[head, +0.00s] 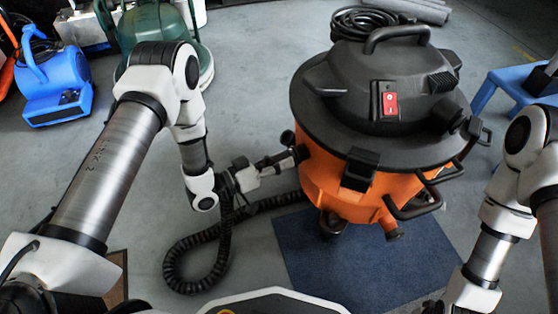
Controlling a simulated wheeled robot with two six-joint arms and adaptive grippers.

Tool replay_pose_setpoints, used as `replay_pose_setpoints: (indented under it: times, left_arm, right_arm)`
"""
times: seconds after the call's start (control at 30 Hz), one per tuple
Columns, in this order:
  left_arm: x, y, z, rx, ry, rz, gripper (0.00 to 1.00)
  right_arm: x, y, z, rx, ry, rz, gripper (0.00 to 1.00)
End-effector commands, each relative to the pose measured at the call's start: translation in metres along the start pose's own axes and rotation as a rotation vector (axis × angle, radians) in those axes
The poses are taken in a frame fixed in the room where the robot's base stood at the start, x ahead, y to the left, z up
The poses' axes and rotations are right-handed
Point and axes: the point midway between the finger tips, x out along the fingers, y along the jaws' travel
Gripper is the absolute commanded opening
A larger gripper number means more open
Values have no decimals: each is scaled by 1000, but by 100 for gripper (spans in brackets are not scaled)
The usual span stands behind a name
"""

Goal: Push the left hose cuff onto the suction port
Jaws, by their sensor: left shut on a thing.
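The orange and black vacuum (345,185) stands in the middle of the head view. My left gripper (284,163) is at the left side of its orange drum, shut on the dark hose cuff (266,163). I cannot tell whether cuff and port touch. The black ribbed hose (222,255) loops on the floor below the gripper and runs back towards the vacuum. My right gripper (433,307) is barely in view at the bottom edge, and its jaws cannot be made out.
A blue mat (320,265) lies under the front of the vacuum. A blue blower (55,85) and a green machine (200,65) stand at the back left. A blue stool (485,95) stands at the right. A coiled black cable (362,22) lies behind the vacuum.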

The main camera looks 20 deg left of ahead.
Motion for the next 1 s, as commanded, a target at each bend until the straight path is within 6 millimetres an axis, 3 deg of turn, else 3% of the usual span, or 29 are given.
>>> replay_pose_setpoints:
  times: [0.1,0.13,0.2,0.5,0.63,1.0]
  left_arm:
    - [0,0,0,1,0,0,0]
    - [0,0,0,1,0,0,45]
    - [0,0,0,1,0,0,70]
    - [0,0,0,1,0,0,71]
    - [-10,-1,0,0,0,-4,71]
    - [-98,-2,-1,-2,4,-7,71]
  right_arm:
    - [0,0,0,0,0,0,40]
    - [0,0,0,0,0,0,40]
    - [0,0,0,0,0,0,40]
    - [0,0,0,0,0,0,40]
    - [0,0,0,0,0,0,40]
    - [0,0,0,0,0,0,40]
